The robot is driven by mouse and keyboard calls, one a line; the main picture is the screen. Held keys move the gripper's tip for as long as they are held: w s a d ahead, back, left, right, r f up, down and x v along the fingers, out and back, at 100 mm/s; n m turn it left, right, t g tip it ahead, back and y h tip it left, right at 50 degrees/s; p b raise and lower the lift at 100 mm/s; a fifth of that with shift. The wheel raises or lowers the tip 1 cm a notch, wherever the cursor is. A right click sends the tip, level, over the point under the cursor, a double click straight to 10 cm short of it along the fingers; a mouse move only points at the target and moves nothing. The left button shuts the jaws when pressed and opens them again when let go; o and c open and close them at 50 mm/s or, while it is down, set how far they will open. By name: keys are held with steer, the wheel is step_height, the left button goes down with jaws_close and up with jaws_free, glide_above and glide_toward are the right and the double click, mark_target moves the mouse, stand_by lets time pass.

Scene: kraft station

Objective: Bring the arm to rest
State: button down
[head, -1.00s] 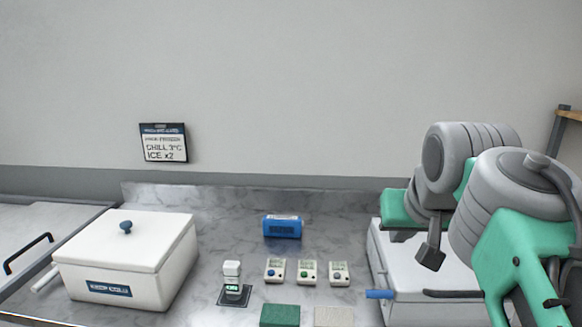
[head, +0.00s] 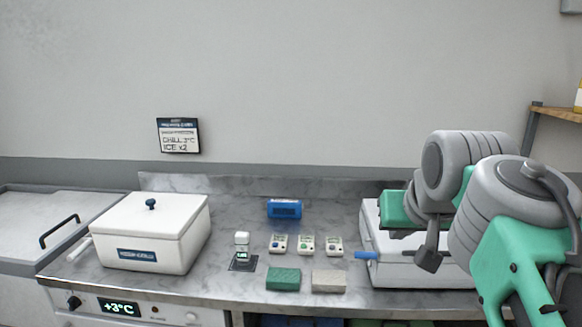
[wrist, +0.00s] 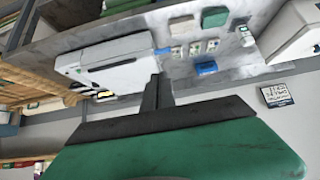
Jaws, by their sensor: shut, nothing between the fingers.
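My arm, green and grey, is folded up at the right of the head view. My gripper (head: 428,260) points down there, its dark fingers together, in front of or above a white box with a blue handle (head: 375,275). In the wrist view my gripper (wrist: 157,85) shows as a dark, narrow shape, closed and empty. The counter appears upside down beyond it, with the white box (wrist: 125,62) behind the fingers. The gripper seems apart from the box, though the exact gap is hard to tell.
On the counter (head: 210,278) stand a white lidded box (head: 150,235), a blue block (head: 284,208), several small meters (head: 306,245), a small white item on a dark scale (head: 242,250), a green pad (head: 283,279) and a grey pad (head: 329,281). A shelf (head: 560,113) hangs at right.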

step_height(320, 180, down, 16)
steer(key=s+g, duration=0.2)
steer(key=s+a+f+g+p, duration=0.2)
steer(key=s+a+f+g, duration=0.1)
steer(key=s+f, duration=0.5)
step_height(320, 180, down, 3)
steer(key=shift+a+r+n+y, duration=0.15)
steer(key=shift+a+n+y, duration=0.2)
steer(key=shift+n+y, duration=0.05)
steer(key=c, duration=2.1)
jaws_free()
steer(key=shift+s, duration=0.1)
